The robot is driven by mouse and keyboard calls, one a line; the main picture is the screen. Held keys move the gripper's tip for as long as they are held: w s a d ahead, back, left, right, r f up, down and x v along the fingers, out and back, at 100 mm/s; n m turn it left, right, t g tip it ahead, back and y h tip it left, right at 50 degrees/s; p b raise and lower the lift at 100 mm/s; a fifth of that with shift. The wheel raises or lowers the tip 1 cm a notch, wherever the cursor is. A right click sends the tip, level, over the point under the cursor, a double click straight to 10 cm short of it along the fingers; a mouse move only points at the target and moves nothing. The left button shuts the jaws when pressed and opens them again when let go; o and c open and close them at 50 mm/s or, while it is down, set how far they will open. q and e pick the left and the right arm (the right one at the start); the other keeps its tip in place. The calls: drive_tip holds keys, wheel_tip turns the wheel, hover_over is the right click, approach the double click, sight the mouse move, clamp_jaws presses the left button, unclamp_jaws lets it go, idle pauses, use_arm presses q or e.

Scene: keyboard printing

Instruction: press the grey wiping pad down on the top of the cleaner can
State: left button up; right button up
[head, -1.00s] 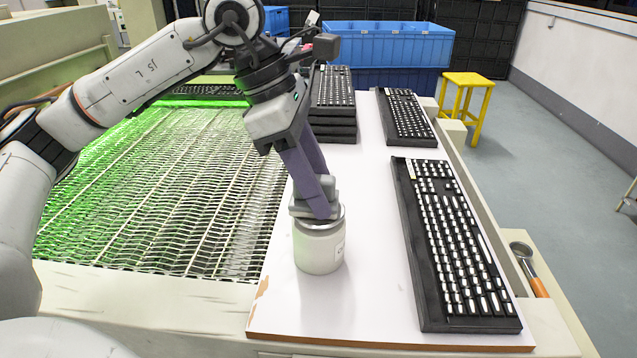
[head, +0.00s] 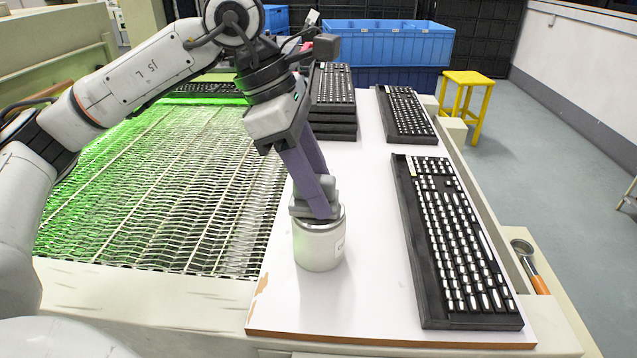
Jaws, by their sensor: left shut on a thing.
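The cleaner can (head: 318,250) is a short white cylinder with a metal rim, standing upright on the white board near its front left. My left gripper (head: 318,203) points down over the can and is shut on the grey wiping pad (head: 300,208). The pad sits at the can's top and looks to be in contact with it. The fingers hide much of the pad and part of the can's top. My right gripper is not in view.
A black keyboard (head: 455,240) lies right of the can on the white board (head: 375,300). Another keyboard (head: 405,115) and a keyboard stack (head: 333,105) are farther back. A green-lit mesh conveyor (head: 150,190) is on the left. A yellow stool (head: 465,95) stands beyond the board.

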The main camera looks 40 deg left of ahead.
use_arm(q)
drive_tip(key=shift+r, duration=0.15)
wheel_tip(320, 180, up, 2)
drive_tip(key=shift+p, duration=1.05)
wheel_tip(320, 180, up, 4)
drive_tip(key=p, duration=0.2)
drive_tip(key=shift+f+p, duration=0.25)
drive_tip(key=shift+p, duration=0.1)
drive_tip(key=shift+r+p, duration=0.45)
drive_tip(key=shift+r, duration=0.1)
